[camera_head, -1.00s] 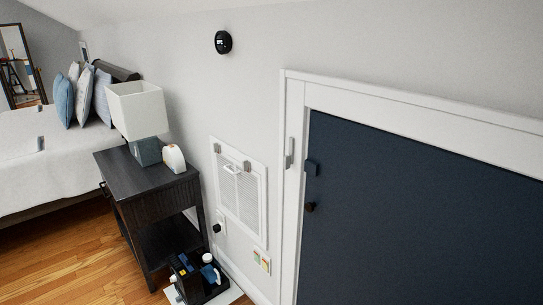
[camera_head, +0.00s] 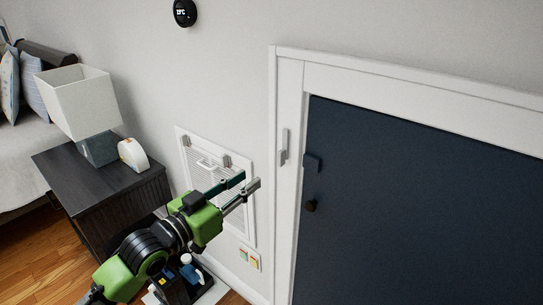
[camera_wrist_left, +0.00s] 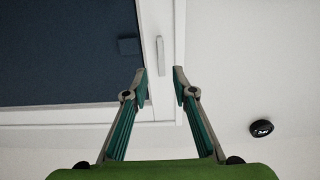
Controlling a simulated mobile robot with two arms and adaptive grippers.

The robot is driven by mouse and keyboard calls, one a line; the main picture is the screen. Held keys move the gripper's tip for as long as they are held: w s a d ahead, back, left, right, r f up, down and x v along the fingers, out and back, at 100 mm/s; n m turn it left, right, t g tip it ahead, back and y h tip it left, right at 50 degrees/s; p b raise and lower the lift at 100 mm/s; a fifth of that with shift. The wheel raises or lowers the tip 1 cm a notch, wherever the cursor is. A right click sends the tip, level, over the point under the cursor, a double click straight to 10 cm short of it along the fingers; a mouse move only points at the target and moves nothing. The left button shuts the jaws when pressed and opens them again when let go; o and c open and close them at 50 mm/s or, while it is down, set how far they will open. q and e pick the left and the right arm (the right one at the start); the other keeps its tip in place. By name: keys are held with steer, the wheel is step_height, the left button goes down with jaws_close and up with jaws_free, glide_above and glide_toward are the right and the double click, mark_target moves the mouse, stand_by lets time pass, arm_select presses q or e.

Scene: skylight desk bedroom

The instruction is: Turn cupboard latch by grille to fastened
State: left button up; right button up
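The cupboard latch (camera_head: 284,147) is a slim pale bar on the white door frame, standing upright beside the dark blue cupboard door (camera_head: 420,215). A small dark blue block (camera_head: 311,162) sits on the door edge to its right; the bar does not reach across to it. The wrist view also shows the latch (camera_wrist_left: 160,56) and the block (camera_wrist_left: 128,45). My left gripper (camera_head: 250,181) is open and empty, left of and below the latch in the head view. In the wrist view the latch lies beyond the gap between its fingertips (camera_wrist_left: 160,72). My right gripper is out of view.
The white wall grille (camera_head: 203,162) is partly behind my left gripper. A black knob (camera_head: 311,206) is on the door below the block. A dark nightstand (camera_head: 100,190) with a lamp (camera_head: 80,100) stands at left. Items lie on the floor below my arm.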

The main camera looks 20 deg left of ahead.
mark_target(279, 159)
arm_select(q)
steer(key=p+x, duration=0.1)
steer(key=x, duration=1.1)
steer(key=shift+p, duration=0.35)
steer(key=shift+w+d, duration=0.1)
steer(key=shift+w, duration=0.15)
steer(key=shift+w+d+f, duration=0.1)
steer(key=shift+w, duration=0.1)
jaws_close()
